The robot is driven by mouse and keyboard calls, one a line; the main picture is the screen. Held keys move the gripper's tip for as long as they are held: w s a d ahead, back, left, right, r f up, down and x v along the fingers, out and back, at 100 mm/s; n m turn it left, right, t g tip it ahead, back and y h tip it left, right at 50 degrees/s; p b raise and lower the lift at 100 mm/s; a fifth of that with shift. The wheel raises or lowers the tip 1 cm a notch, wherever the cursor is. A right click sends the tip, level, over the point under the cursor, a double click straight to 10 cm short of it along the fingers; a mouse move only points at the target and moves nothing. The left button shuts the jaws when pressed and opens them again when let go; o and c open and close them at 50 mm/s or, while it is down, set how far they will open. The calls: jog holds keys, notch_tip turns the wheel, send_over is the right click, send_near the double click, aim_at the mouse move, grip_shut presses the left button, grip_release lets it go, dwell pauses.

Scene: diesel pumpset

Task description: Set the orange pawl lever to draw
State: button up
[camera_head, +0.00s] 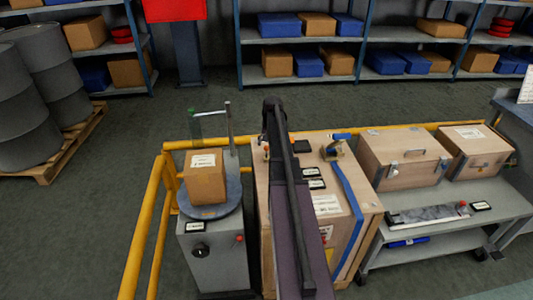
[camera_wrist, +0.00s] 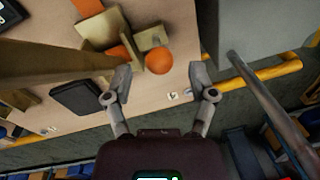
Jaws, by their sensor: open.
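In the wrist view, the orange pawl lever shows as a round orange knob (camera_wrist: 159,62) with more orange parts beside a tan bracket (camera_wrist: 104,28) on top of a wooden crate. My gripper (camera_wrist: 160,76) is open and empty. In the picture the knob lies between its fingertips, nearer the left one, with no clear contact; the depth between them cannot be told. In the head view my arm covers most of this spot, and my fingers and the lever are not clearly visible. I cannot read the lever's setting.
The wooden crate (camera_head: 345,255) carries dark label plates (camera_head: 312,171) and a blue strap (camera_head: 349,200). To its left a cardboard box (camera_head: 205,178) stands on a round turntable, with a thin upright post (camera_head: 228,125) behind it. Yellow rails (camera_head: 145,225) run along the left and back.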

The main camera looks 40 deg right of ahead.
jog(key=shift+a+f+b, duration=0.1)
jog(key=shift+f+b, duration=1)
jog(key=shift+f, duration=0.3)
grip_shut()
